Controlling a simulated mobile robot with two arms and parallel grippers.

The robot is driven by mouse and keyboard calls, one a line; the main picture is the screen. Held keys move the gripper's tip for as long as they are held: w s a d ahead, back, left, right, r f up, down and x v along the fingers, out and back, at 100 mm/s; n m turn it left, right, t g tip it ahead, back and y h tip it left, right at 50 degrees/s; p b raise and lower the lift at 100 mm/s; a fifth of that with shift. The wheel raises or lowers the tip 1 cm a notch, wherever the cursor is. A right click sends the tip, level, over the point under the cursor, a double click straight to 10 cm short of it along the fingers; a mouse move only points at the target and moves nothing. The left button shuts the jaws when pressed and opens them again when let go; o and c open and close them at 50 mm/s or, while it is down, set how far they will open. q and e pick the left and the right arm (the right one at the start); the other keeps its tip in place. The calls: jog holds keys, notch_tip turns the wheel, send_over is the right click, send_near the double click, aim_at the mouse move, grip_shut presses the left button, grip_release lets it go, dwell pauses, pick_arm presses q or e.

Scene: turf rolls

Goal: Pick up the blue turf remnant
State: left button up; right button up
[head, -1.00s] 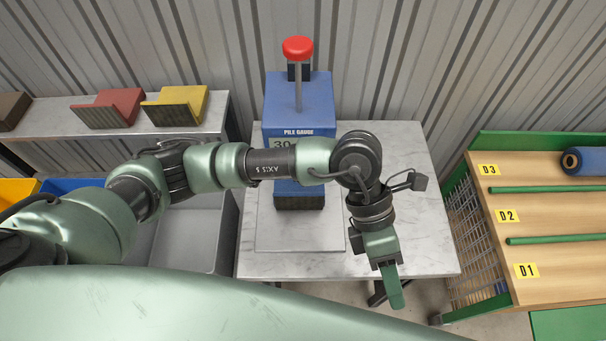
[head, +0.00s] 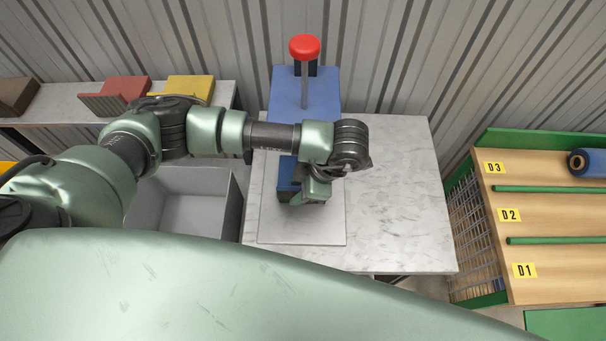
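A blue piece with a dark front face, which looks like the blue turf remnant (head: 285,178), sits on the pale plate (head: 300,228) below the blue pile gauge (head: 292,88). My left gripper (head: 312,194) is over the right part of this piece, seen from above and behind. Its fingertips are hidden, so I cannot tell whether it is open or shut, or whether it touches the piece. My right gripper is out of view.
The gauge has a red knob (head: 304,46) on a post and stands on a marble-topped table (head: 395,210). Brown, red (head: 122,88) and yellow (head: 190,87) pieces lie on a shelf at left. A grey bin (head: 195,205) is below. A slatted rack (head: 560,215) with a blue roll (head: 588,162) stands at right.

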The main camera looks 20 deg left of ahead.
pick_arm(q)
jog(key=shift+s+a+f, duration=0.1)
jog(key=shift+a+f, duration=0.1)
jog(key=shift+f, duration=0.2)
jog(key=shift+f+b, duration=0.25)
jog(key=shift+b, duration=0.25)
dwell(0.4)
grip_shut()
dwell(1.3)
